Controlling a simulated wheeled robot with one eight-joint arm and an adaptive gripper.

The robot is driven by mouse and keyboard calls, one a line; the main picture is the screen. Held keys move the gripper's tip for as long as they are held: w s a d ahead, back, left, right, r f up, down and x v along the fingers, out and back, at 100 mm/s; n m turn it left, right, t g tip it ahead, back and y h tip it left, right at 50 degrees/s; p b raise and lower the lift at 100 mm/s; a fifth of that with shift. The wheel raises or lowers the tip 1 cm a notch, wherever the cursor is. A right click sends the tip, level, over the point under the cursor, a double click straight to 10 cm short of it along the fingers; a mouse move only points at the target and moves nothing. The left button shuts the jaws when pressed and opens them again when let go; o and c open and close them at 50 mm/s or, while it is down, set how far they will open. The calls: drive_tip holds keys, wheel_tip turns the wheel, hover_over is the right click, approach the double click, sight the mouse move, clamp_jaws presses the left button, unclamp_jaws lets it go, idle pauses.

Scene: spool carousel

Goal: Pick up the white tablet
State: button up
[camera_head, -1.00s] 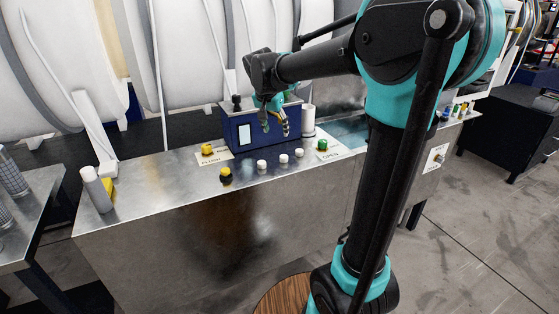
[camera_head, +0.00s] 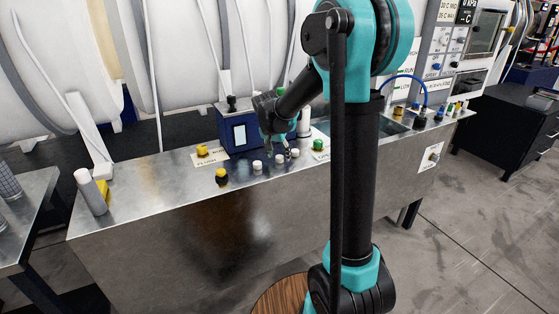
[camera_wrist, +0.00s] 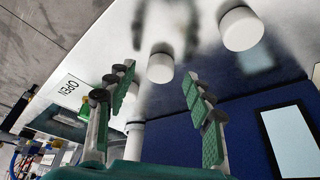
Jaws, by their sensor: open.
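Several short white round pieces stand in a row on the metal counter in the head view, one at the left (camera_head: 257,168), one in the middle (camera_head: 279,161) and one at the right (camera_head: 295,153). The wrist view shows one white piece (camera_wrist: 160,68) beyond and between my fingertips, and another (camera_wrist: 241,29) farther right. A flat white panel (camera_head: 240,135) is on the blue box; it also shows in the wrist view (camera_wrist: 293,140). I cannot tell which the task calls the white tablet. My gripper (camera_wrist: 157,80) is open and empty, low over the row.
The blue box (camera_head: 226,128) stands close behind the row. A yellow knob (camera_head: 202,150), a yellow-topped black knob (camera_head: 222,175) and a green knob (camera_head: 318,144) flank it. A white cylinder (camera_head: 304,122) stands beside the box. The counter's left part is mostly clear.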

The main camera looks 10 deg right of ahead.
drive_tip(key=shift+w+d+f, duration=0.1)
drive_tip(key=shift+w+f, duration=0.05)
drive_tip(key=shift+f, duration=0.35)
drive_tip(key=c, duration=1)
drive_tip(key=shift+c, duration=0.2)
drive_tip(key=shift+r, duration=0.1)
